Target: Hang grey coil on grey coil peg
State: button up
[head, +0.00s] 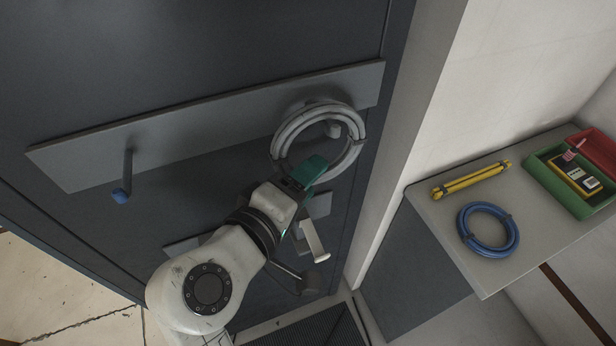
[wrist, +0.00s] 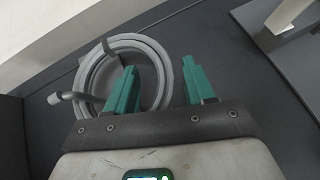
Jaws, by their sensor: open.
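The grey coil (head: 283,134) is a ring of looped cable with dark ties, against the grey rail on the dark rack panel in the head view. A grey-tipped peg (head: 333,130) shows inside its ring, and the coil appears to hang on it. In the wrist view the peg (wrist: 62,97) sticks out at the left of the coil (wrist: 163,62). My gripper (head: 311,170) is at the coil's lower edge. Its green jaws (wrist: 160,84) are apart, the left one overlapping the ring and the right one outside it. Whether they touch the coil is unclear.
A blue-tipped peg (head: 123,190) on the left of the rail (head: 215,118) is bare. A lower bracket (head: 313,240) sits beneath my gripper. On the right, a shelf (head: 440,225) holds a blue coil (head: 465,232), yellow rods (head: 472,180) and a green case (head: 560,190).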

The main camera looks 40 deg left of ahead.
jog(key=b+v, duration=0.1)
jog(key=v, duration=0.9)
jog(key=w+d+f+m+g+h, duration=0.3)
jog(key=w+d+f+m+h, duration=0.1)
jog(key=w+d+f, duration=0.85)
jog(key=d+f+m+g+h, duration=0.15)
jog(key=d+f, duration=0.25)
jog(key=d, duration=0.4)
jog(key=d+f+m+g, duration=0.3)
jog(key=d, duration=0.5)
jog(key=s+d+f+m+g, duration=0.2)
jog(key=s+d+f, duration=0.15)
jog(key=d, duration=0.25)
jog(key=s+d+f+m+g, duration=0.1)
jog(key=s+d+f+m, duration=0.2)
jog(key=d, duration=0.4)
jog(key=s+d+f+m+g+y, duration=0.2)
jog(key=s+d+f+m, duration=0.3)
jog(key=s, duration=0.5)
jog(key=shift+d+f+g, duration=0.2)
jog(key=shift+d+g, duration=0.35)
jog(key=shift+d, duration=0.25)
